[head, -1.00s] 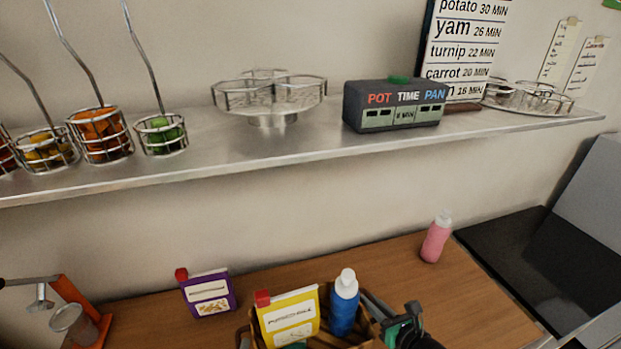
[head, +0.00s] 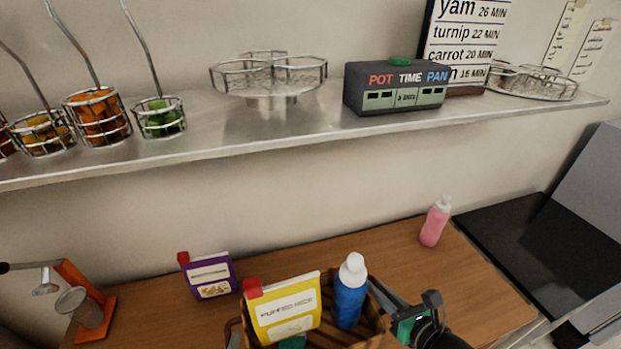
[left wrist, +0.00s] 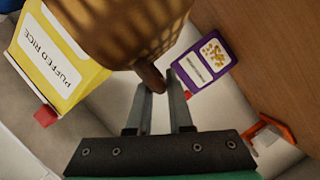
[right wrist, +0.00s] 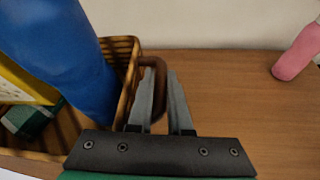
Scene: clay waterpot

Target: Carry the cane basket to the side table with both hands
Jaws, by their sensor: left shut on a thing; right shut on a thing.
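The cane basket (head: 372,328) is at the bottom of the head view, partly cut off. It holds a yellow puffed rice box (head: 285,310), a blue bottle with a white cap (head: 350,290) and a green item (head: 292,342). My right gripper (head: 405,318) is at its right side; in the right wrist view its fingers (right wrist: 160,95) are shut on the brown handle (right wrist: 156,68). In the left wrist view my left gripper (left wrist: 161,95) is shut on the other handle (left wrist: 150,76). The left gripper is not visible in the head view. Whether the basket touches the surface below is unclear.
A wooden surface (head: 445,275) lies below and behind, bearing a purple box (head: 208,275), a pink bottle (head: 435,221) and an orange stand (head: 90,300). A black surface (head: 540,240) is at right. A metal shelf (head: 210,140) spans the wall above.

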